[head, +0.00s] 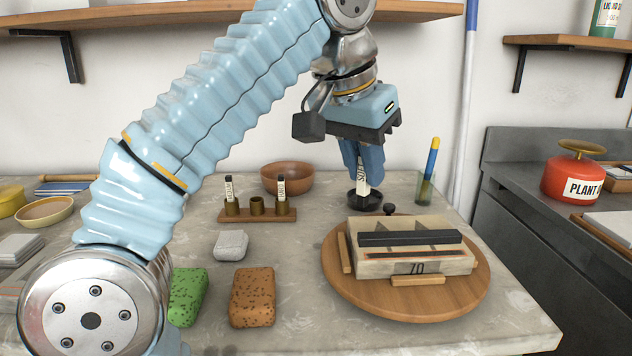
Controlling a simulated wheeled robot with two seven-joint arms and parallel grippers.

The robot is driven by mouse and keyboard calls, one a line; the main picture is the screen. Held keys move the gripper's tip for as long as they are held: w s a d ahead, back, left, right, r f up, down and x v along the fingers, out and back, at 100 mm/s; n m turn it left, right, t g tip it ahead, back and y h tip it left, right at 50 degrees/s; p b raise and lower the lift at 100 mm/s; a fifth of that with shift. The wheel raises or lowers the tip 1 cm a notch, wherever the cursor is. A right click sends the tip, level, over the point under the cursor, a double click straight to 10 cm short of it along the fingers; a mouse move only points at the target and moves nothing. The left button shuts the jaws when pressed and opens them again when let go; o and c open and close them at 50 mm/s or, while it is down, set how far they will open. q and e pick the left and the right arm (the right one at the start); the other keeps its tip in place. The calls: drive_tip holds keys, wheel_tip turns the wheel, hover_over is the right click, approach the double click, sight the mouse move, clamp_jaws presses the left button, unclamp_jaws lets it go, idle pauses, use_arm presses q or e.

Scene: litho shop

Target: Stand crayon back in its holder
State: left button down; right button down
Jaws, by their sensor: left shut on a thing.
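My left gripper (364,160) points down with its blue fingers shut on a crayon (363,183) that has a white label and is held upright. Its lower end is in front of or inside a small black round dish (356,203); I cannot tell if they touch. The holder (262,216) stands to the left, a wooden base with three brass cups. A crayon (229,190) stands in its left cup and another crayon (281,188) in its right cup. The middle cup (257,206) looks empty. My right gripper is out of view.
A brown bowl (287,177) stands behind the holder. A glass with a blue-yellow stick (425,189) stands right. Grey, brown and green sponge-like blocks lie in front of the holder.

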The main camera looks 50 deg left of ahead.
use_arm(q)
drive_tip(key=a+f+n+y, duration=0.1)
drive_tip(key=a+n, duration=0.2)
drive_tip(key=a, duration=0.7)
drive_tip(key=w+a+f+n+y, duration=0.1)
drive_tip(key=a+n+y, duration=0.15)
drive_tip(key=a, duration=0.65)
drive_tip(key=a+f+n+y, duration=0.1)
drive_tip(key=a+n, duration=0.2)
drive_tip(key=a, duration=0.7)
drive_tip(key=shift+g, duration=0.3)
drive_tip(key=shift+w+d+f+b, duration=0.1)
drive_tip(key=shift+f+b, duration=1.1)
drive_tip(key=shift+f, duration=1.05)
drive_tip(key=shift+d+f+b, duration=0.1)
drive_tip(key=shift+f+b, duration=1.1)
drive_tip(key=shift+f, duration=1.05)
drive_tip(key=c, duration=1)
unclamp_jaws()
